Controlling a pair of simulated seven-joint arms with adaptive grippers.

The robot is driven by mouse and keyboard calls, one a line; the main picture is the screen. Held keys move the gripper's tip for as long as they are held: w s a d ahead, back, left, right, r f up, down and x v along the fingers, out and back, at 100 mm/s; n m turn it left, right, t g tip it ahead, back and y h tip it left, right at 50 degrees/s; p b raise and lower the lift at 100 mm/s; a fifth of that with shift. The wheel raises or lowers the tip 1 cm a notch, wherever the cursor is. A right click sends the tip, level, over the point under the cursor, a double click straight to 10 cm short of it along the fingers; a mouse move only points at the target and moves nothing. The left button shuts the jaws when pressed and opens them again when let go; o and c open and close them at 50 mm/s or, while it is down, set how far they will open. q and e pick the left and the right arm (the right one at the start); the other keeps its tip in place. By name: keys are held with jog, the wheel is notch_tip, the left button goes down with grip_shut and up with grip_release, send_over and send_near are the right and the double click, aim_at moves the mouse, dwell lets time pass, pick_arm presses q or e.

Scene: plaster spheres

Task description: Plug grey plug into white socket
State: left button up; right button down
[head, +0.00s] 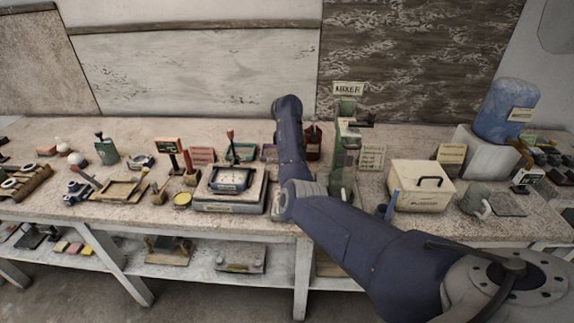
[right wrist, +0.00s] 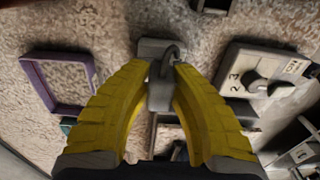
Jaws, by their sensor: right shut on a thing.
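In the right wrist view, the yellow fingers of my right gripper (right wrist: 166,70) are closed around a grey plug (right wrist: 158,93), a small block with a dark curved loop at its top. Another grey part shows just beyond the fingertips; I cannot tell whether it belongs to the plug. A pale panel (right wrist: 236,82) with digits and grey knobs lies to the right, apart from the fingers; I cannot tell whether it is the white socket. In the head view my right arm reaches over the middle of the bench and its gripper is hidden. My left gripper is not in view.
In the right wrist view a purple frame (right wrist: 86,72) lies left of the fingers. In the head view, a scale (head: 228,207) stands left of my arm, with a green mixer (head: 346,135) and a cream box (head: 421,195) to its right. The bench is crowded.

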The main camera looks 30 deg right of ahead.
jog(key=shift+f, duration=0.85)
jog(key=c, duration=1.2)
grip_release()
jog(key=shift+r, duration=1.95)
